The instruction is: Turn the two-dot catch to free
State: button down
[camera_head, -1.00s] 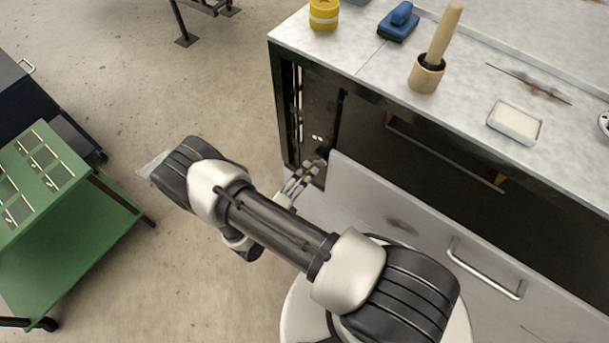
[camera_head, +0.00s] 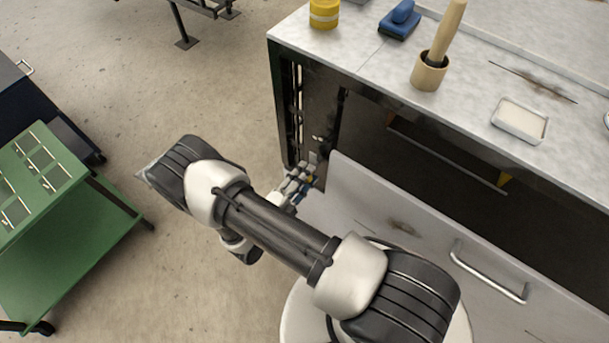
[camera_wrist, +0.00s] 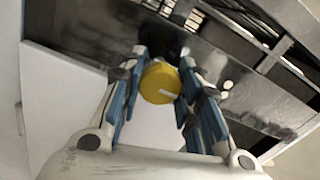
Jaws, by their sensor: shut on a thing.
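The catch is a round yellow knob (camera_wrist: 158,84) with a white line on its face, low on the dark cabinet panel. Two pale dots (camera_wrist: 227,88) mark the panel to the right of it in the wrist view; they show small in the head view (camera_head: 318,138). My gripper (camera_wrist: 160,92) has its blue-and-grey fingers on both sides of the knob and is shut on it. In the head view my gripper (camera_head: 305,179) is at the panel's lower end, and the knob is mostly hidden by the fingers.
A pale drawer front (camera_head: 400,215) with a bar handle stands just right of my gripper. A green cart (camera_head: 80,230) stands left, with open floor between.

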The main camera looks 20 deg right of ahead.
dwell(0.3)
jog(key=c, duration=1.2)
grip_release()
jog(key=shift+o, duration=0.2)
jog(key=v, duration=1.2)
